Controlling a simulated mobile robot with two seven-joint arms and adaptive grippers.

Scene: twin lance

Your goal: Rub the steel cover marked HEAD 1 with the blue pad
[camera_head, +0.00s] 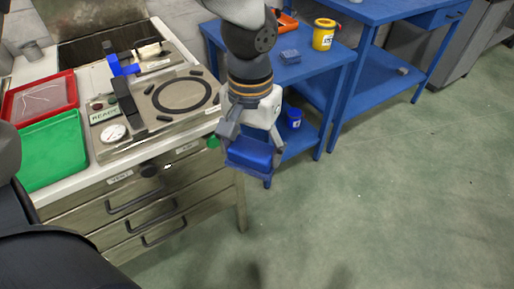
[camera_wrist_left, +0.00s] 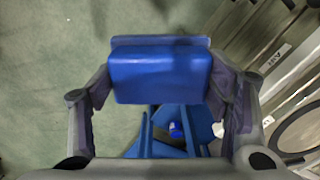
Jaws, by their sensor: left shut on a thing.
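My left gripper (camera_head: 252,148) is shut on the blue pad (camera_head: 249,157). It holds the pad in the air in front of the bench's right end, apart from the bench top. In the left wrist view the blue pad (camera_wrist_left: 160,75) sits between the two fingers. A steel plate with a black ring (camera_head: 183,94) lies on the bench, left of the gripper. A second steel plate (camera_head: 159,57) lies behind it, with a blue and black part on it. I cannot read a HEAD 1 mark on either. My right gripper is not in view.
A red tray (camera_head: 40,98) and a green tray (camera_head: 52,150) lie at the bench's left. The floor (camera_head: 390,190) at right is clear.

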